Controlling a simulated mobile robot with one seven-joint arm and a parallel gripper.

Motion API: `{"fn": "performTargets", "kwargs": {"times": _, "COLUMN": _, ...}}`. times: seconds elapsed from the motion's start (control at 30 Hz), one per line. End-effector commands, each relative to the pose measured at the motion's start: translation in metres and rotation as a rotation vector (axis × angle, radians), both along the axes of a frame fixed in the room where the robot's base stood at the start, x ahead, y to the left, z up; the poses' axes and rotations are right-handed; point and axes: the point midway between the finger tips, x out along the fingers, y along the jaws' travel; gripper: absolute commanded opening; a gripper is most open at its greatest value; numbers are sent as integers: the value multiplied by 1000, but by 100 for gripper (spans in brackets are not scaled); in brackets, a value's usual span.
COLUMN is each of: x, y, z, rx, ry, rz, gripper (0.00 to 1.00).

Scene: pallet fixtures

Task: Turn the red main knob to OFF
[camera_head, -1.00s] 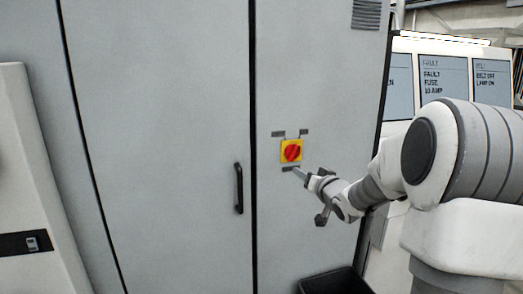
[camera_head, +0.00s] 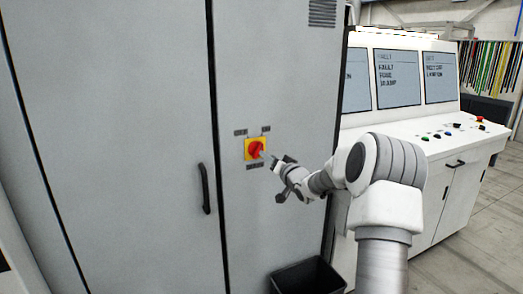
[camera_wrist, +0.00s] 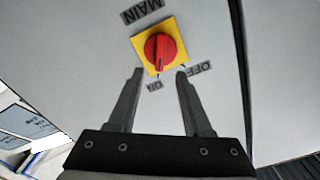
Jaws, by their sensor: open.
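The red main knob (camera_head: 256,149) sits on a yellow square plate (camera_head: 247,156) on the grey cabinet door. In the wrist view the red knob (camera_wrist: 160,52) shows in full, with its grip bar pointing toward the ON label (camera_wrist: 155,86). The OFF label (camera_wrist: 198,68) is to the right of it, and a MAIN label (camera_wrist: 141,11) lies above the plate. My gripper (camera_wrist: 159,72) is open and empty. Its two fingertips are at the lower edge of the plate, one on each side, apart from the knob. In the head view my gripper (camera_head: 266,156) is just right of the knob.
A black door handle (camera_head: 205,188) is left of the knob. A dark open bin (camera_head: 307,277) stands below on the floor. A white control console (camera_head: 425,140) with screens and buttons stands at the right. The door face around the knob is clear.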

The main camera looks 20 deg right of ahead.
Motion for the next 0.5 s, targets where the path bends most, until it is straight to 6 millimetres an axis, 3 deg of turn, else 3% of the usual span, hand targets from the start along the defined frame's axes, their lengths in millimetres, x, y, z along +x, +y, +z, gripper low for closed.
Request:
{"fn": "performTargets", "kwargs": {"times": 0.2, "x": 36, "y": 2, "z": 0, "rx": 1, "ry": 0, "rz": 1, "gripper": 50}}
{"fn": "performTargets", "kwargs": {"times": 0.5, "x": 65, "y": 3, "z": 0, "rx": 0, "ry": 0, "rz": 0, "gripper": 50}}
